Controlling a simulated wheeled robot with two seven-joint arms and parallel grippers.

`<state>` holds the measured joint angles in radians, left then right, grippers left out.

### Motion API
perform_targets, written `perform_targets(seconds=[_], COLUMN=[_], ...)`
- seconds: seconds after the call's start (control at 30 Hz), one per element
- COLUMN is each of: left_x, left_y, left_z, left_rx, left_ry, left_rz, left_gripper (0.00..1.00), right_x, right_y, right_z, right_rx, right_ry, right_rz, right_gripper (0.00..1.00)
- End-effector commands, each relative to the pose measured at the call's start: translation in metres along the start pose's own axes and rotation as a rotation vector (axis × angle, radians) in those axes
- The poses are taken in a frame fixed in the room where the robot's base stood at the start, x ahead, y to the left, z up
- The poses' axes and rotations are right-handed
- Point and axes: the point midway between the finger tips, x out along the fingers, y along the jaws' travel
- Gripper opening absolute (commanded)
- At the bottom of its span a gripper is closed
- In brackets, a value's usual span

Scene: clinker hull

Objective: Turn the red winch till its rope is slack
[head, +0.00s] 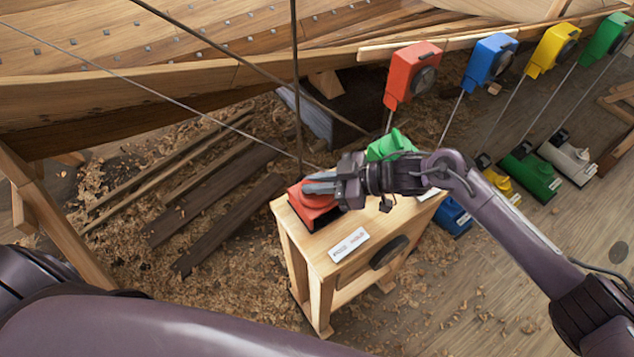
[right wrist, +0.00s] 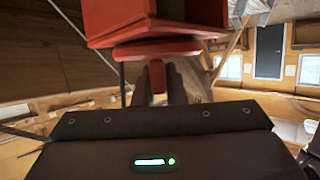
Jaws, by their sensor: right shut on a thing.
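The red winch (head: 316,212) sits on the left end of a wooden stand (head: 315,253). My right gripper (head: 318,183) reaches in from the right and is shut on a red part at the top of the winch. In the right wrist view the winch body (right wrist: 160,18) fills the top, and its flat red handle (right wrist: 155,49) is at the fingertips (right wrist: 165,80). A dark vertical line (head: 296,80) and a thin grey line (head: 180,105) both run down to the winch area, looking straight. I cannot tell which is its rope. My left gripper is out of view.
A green winch (head: 390,145) stands behind my right gripper on the same stand. Red (head: 408,75), blue (head: 487,62), yellow (head: 552,50) and green (head: 605,38) boxes hang along the hull edge. Dark planks (head: 215,195) and shavings lie left. The floor at lower right is mostly clear.

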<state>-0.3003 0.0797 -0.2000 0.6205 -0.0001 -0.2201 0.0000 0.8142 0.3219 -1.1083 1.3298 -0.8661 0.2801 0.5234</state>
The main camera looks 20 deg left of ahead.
Motion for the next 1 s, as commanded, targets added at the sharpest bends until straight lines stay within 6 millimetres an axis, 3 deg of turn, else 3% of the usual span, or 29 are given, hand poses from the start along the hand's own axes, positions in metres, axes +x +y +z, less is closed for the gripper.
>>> perform_targets(seconds=[0.17, 0.2, 0.33, 0.67, 1.0], left_x=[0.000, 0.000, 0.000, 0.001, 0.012], left_y=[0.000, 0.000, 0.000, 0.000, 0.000], left_z=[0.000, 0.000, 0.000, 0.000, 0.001], left_rx=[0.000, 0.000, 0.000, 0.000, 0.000], left_ry=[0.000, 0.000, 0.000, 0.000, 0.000], left_rz=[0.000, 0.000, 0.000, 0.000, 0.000], left_gripper=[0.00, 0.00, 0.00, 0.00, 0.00], right_x=[0.000, 0.000, 0.000, -0.003, -0.056], right_y=[0.000, 0.000, 0.000, 0.000, 0.000], right_z=[0.000, 0.000, 0.000, 0.001, 0.003], right_rx=[0.000, 0.000, 0.000, 0.000, -0.001], right_ry=[-0.001, -0.001, -0.001, -0.001, -0.003], right_rz=[0.001, 0.001, 0.001, 0.001, 0.003], right_gripper=[0.00, 0.16, 0.33, 0.33, 0.33])
